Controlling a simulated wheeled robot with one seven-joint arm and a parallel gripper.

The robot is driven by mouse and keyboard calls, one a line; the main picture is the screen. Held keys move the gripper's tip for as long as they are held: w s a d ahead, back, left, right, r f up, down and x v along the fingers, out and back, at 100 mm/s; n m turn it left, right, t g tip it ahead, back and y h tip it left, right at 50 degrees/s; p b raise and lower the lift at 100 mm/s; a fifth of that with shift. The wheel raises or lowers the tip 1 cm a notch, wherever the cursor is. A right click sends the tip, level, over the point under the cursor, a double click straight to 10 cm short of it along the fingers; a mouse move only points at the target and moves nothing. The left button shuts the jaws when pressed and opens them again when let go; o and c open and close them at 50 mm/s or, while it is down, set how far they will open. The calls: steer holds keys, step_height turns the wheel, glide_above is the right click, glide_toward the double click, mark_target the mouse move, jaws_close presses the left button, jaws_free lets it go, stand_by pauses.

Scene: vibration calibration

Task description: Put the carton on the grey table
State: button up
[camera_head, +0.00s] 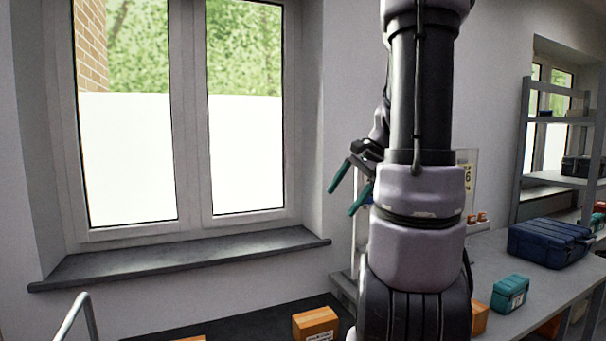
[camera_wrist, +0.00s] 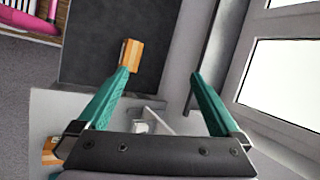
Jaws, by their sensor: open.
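An orange-brown carton (camera_head: 316,324) with a white label sits on a dark table top (camera_head: 262,325) at the bottom of the head view. In the wrist view a carton (camera_wrist: 131,54) lies at the edge of the dark top, just beyond the left fingertip. My gripper (camera_head: 341,202) is open and empty, in the air above the dark top and in front of the wall. Its teal fingers (camera_wrist: 160,73) are spread wide in the wrist view. The grey table (camera_head: 540,287) is at the right. My arm hides part of it.
On the grey table are a teal case (camera_head: 510,293), a dark blue case (camera_head: 549,243) and another orange box (camera_head: 480,317), partly behind my arm. A grey shelf rack (camera_head: 524,140) stands at the right. A window sill (camera_head: 180,257) juts out at the left.

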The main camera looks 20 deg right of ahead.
steer(key=s+a+r+n+t+h, duration=0.1)
steer(key=s+a+r+n, duration=0.3)
steer(key=a, duration=0.4)
steer(key=s+a+r+n+t+h, duration=0.1)
steer(key=s+a+r+n, duration=0.3)
steer(key=s+a+n, duration=0.2)
steer(key=s+a, duration=0.1)
steer(key=a, duration=0.1)
steer(key=shift+s+a+r+n+t+h, duration=0.2)
steer(key=shift+a+r+n+t+h, duration=0.1)
steer(key=shift+a+n, duration=0.1)
